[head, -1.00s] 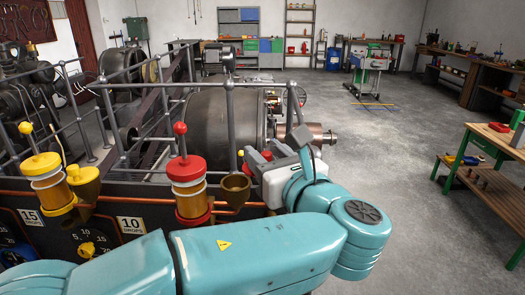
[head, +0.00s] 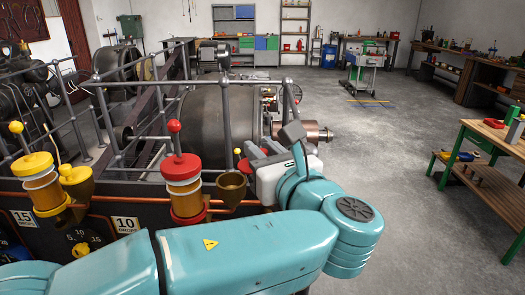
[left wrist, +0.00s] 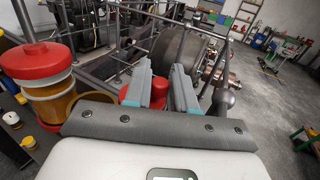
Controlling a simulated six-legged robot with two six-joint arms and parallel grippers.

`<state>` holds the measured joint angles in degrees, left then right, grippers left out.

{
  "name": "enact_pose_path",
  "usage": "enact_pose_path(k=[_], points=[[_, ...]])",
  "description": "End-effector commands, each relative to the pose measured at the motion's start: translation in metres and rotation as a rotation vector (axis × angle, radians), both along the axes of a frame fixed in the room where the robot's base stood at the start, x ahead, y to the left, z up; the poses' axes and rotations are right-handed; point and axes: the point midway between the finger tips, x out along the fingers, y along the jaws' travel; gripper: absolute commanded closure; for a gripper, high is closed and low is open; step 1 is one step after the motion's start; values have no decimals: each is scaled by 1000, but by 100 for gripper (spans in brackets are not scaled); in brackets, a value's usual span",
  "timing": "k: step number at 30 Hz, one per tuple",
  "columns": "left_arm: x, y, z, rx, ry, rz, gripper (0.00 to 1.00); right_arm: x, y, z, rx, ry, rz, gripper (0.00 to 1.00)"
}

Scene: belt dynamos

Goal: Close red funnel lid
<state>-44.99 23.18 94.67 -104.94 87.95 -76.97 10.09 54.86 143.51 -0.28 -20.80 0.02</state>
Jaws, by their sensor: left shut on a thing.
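The red-topped oiler (head: 183,170) has an amber glass body and a red knob on top. Its brass funnel (head: 231,187) stands just right of it, with the mouth open upward. The red funnel lid (head: 243,163) shows as a small red piece beside and behind my left gripper (head: 256,156), raised above the funnel's far right side. In the left wrist view, the red lid (left wrist: 158,88) lies between the two grey fingers of my left gripper (left wrist: 166,85), which is shut on it. The fingers hide part of the lid. My right gripper is not in view.
A yellow-topped oiler (head: 38,180) with a yellow funnel (head: 76,182) stands to the left. Grey guard rails (head: 228,120) rise close behind the funnel. A green-legged workbench (head: 490,135) stands right. The floor between is largely clear.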

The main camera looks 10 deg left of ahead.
Motion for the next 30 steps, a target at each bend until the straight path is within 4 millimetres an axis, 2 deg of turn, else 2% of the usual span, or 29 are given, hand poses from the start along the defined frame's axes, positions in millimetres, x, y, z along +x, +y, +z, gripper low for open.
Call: enact_pose_path(k=[14, 30], points=[[-7, 0, -2, 0, 2, -121, 100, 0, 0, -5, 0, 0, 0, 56], [-31, 2, -4, -3, 0, -607, 100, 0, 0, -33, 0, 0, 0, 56]])
